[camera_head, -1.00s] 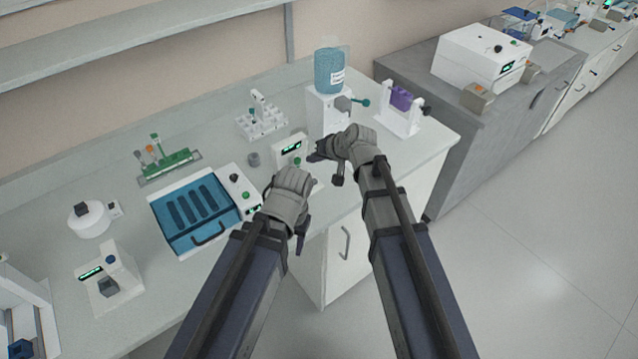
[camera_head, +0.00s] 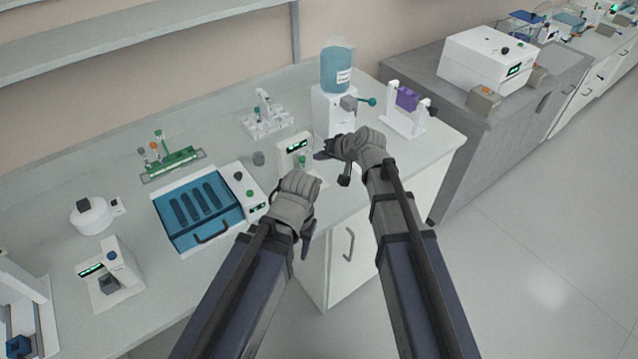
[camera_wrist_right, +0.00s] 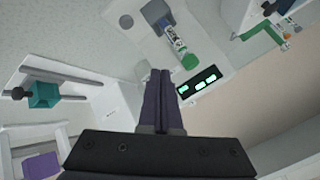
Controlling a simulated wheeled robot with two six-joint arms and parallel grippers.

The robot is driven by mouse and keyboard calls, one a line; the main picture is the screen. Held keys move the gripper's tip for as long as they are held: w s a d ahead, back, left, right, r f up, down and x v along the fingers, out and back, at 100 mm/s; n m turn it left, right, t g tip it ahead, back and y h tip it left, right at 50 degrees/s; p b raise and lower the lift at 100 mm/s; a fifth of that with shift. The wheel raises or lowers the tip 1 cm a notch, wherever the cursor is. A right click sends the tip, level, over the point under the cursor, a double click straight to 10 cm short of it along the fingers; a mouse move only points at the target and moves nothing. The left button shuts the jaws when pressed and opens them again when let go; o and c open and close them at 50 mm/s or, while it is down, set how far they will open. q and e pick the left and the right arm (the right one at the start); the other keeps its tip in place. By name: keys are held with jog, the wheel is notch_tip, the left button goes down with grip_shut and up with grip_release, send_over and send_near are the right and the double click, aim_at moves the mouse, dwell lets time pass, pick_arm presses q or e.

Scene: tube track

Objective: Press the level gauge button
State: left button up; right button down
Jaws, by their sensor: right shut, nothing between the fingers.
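A white device with a lit green display (camera_head: 297,147), likely the level gauge, stands mid-bench; its display also shows in the right wrist view (camera_wrist_right: 200,84). A green-capped tube (camera_wrist_right: 178,46) sits in a grey holder (camera_wrist_right: 155,12) on it. A small grey round part (camera_wrist_right: 126,21) shows on its base; I cannot tell if it is the button. My right gripper (camera_head: 321,153) is shut and empty, just right of the device; its closed fingers (camera_wrist_right: 162,74) point toward the device in the wrist view. My left gripper (camera_head: 305,242) hangs at the bench's front edge, fingers unclear.
A blue-topped box (camera_head: 205,208) with a control panel stands to the left. A white dispenser with a blue bottle (camera_head: 337,70) stands behind my right gripper, with a purple item on a white stand (camera_head: 407,98) beside it. A white tube rack (camera_head: 266,118) is behind the device.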

pick_arm(q)
notch_tip(320, 180, down, 7)
jog(key=b, duration=0.6)
pick_arm(e)
send_over(321, 185)
notch_tip(321, 185, down, 7)
jog(key=shift+f, duration=0.1)
pick_arm(q)
jog(key=shift+f, duration=0.15)
dwell(1.1)
jog(key=shift+f+b, duration=0.25)
jog(key=shift+b, duration=0.3)
pick_arm(e)
jog(key=shift+f, duration=0.35)
pick_arm(q)
jog(key=shift+f+b, duration=0.45)
jog(key=shift+f, duration=0.05)
pick_arm(e)
jog(key=shift+f, duration=0.5)
pick_arm(q)
jog(key=shift+r, duration=0.1)
pick_arm(e)
jog(key=shift+r, duration=0.1)
pick_arm(q)
jog(key=shift+r+p, duration=0.85)
jog(key=shift+p, duration=0.05)
pick_arm(e)
jog(key=shift+r, duration=0.85)
